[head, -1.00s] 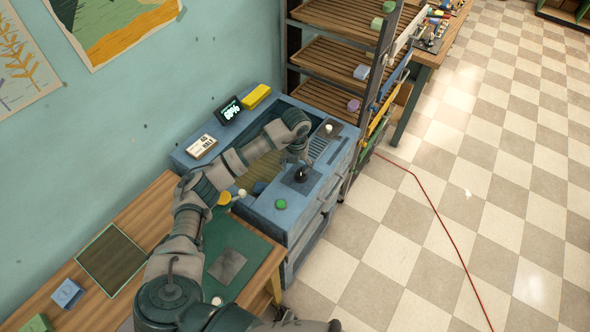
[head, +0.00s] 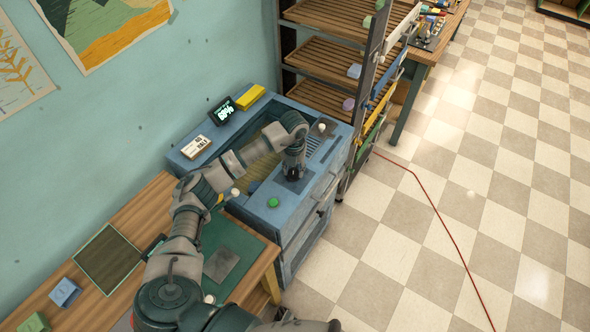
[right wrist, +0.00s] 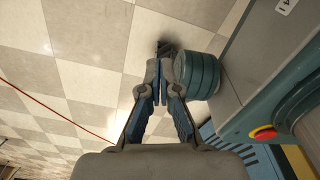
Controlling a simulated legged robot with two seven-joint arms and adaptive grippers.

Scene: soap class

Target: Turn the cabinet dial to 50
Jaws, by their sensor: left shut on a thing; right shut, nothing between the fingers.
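The blue cabinet (head: 303,238) stands in the middle of the head view. Its black dial (head: 292,178) sits on a dark plate on the cabinet top, mostly hidden by my left gripper. My left gripper (head: 293,170) points down from above and is shut on the dial. A small dark display (head: 221,108) at the back of the cabinet shows a percentage that looks like 60%, but the digits are small. My right gripper (right wrist: 157,78) is shut and empty over the checkered floor in the right wrist view.
A green button (head: 273,202) is on the cabinet top near the dial. A yellow block (head: 250,97) and a white label card (head: 195,146) lie at the back. A slatted shelf rack (head: 320,55) stands behind. The tiled floor (head: 450,220) at right is open, with a red cable.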

